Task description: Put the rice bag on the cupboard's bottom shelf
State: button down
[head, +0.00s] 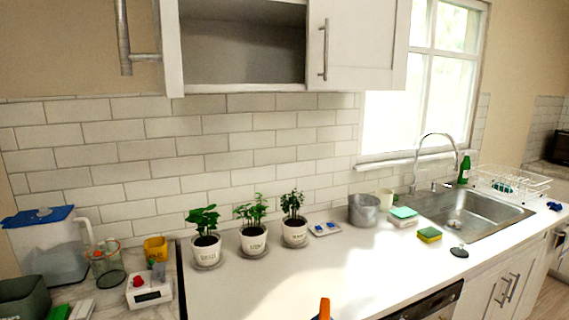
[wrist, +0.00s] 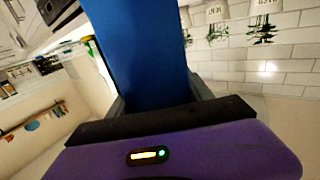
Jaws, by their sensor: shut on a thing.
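My gripper (wrist: 158,98) shows in the wrist view, with its dark fingers on either side of a plain blue thing (wrist: 138,48). It is shut on this blue thing, which I take to be the rice bag; no label shows, and its far end is out of frame. In the head view the cupboard (head: 175,50) hangs on the wall, upper left of centre. Its front is open, and its bottom shelf (head: 245,72) looks bare where it shows. The cupboard's upper part is cut off. I cannot make out my gripper or the bag in the head view.
A cupboard door (head: 357,45) stands right of the opening; another door (head: 138,30) stands open at left. Three potted plants (head: 253,238) line the counter below. A metal pot (head: 364,210) and sink (head: 470,220) are to the right. An orange-tipped thing (head: 324,308) shows at the bottom edge.

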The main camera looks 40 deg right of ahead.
jog(key=w+a+f+n+t+y, duration=0.2)
jog(key=a+f+n+y, duration=0.1)
jog(key=a, duration=0.3)
jog(key=w+a+f+n+t+y, duration=0.2)
jog(key=w+a+f+y, duration=0.1)
jog(key=a+f+y, duration=0.1)
jog(key=a+f, duration=0.1)
jog(key=a, duration=0.1)
jog(key=shift+w+a+n+t+y, duration=0.3)
jog(key=shift+w+a+n+y, duration=0.05)
jog(key=shift+n+y, duration=0.05)
jog(key=shift+d, duration=0.1)
